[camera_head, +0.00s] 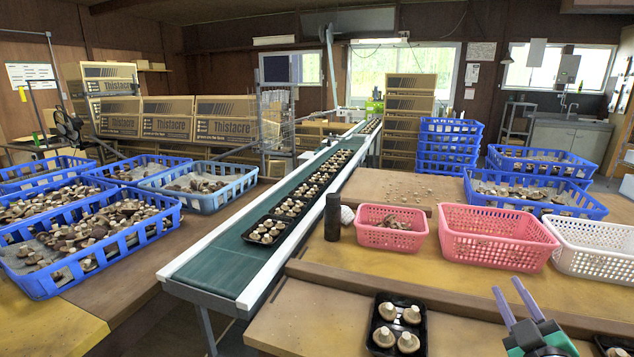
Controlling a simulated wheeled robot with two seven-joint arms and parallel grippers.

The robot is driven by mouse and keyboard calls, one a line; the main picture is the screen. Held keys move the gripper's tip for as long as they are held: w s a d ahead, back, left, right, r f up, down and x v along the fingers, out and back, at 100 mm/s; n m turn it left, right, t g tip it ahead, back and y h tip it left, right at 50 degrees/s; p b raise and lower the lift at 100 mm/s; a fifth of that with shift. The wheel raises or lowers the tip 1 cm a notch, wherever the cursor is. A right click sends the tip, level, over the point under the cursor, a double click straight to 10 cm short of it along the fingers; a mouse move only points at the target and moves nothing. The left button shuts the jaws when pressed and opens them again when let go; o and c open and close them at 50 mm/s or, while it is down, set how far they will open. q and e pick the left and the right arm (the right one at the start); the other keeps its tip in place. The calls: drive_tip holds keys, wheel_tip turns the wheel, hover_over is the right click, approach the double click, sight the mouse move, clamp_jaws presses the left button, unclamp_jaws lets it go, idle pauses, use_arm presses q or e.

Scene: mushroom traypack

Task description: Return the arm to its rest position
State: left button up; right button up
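My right gripper (506,284) shows at the lower right, with a green body and two purple fingers. The fingers stand apart with nothing between them. It is over the front of the wooden table, to the right of a black tray (373,338) that holds several mushrooms. My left gripper and arm are not in view.
A pink basket (496,253), a smaller pink basket (366,236) and a white basket (590,262) stand behind the gripper. A green conveyor (222,262) carries packed trays. Blue crates (150,235) with mushrooms are at left. Another black tray (610,342) shows partly at the lower right.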

drive_tip(key=s+a+f+m+g, duration=0.25)
drive_tip(key=s+f+g, duration=0.2)
drive_tip(key=f, duration=0.45)
drive_tip(key=s+a+f+m+g, duration=0.1)
drive_tip(key=s+f+m+g, duration=0.3)
drive_tip(key=f, duration=0.6)
drive_tip(key=s+a+f+n+g+y, duration=0.2)
drive_tip(key=s+a+f+g+y, duration=0.2)
drive_tip(key=s+a+f+g, duration=0.4)
drive_tip(key=s+f+b, duration=0.2)
drive_tip(key=f+b, duration=0.1)
drive_tip(key=f, duration=1.2)
drive_tip(key=s+f+b, duration=0.2)
drive_tip(key=f+b, duration=0.1)
drive_tip(key=f, duration=1.2)
drive_tip(key=s+d+f+b, duration=0.3)
drive_tip(key=s+f+b, duration=0.1)
drive_tip(key=s+f, duration=1.35)
wheel_tip(320, 180, up, 15)
drive_tip(key=w+p, duration=0.1)
drive_tip(key=p, duration=1.3)
drive_tip(key=shift+w+g+p, duration=0.2)
drive_tip(key=shift+g+p, duration=0.15)
drive_tip(key=shift+g, duration=0.1)
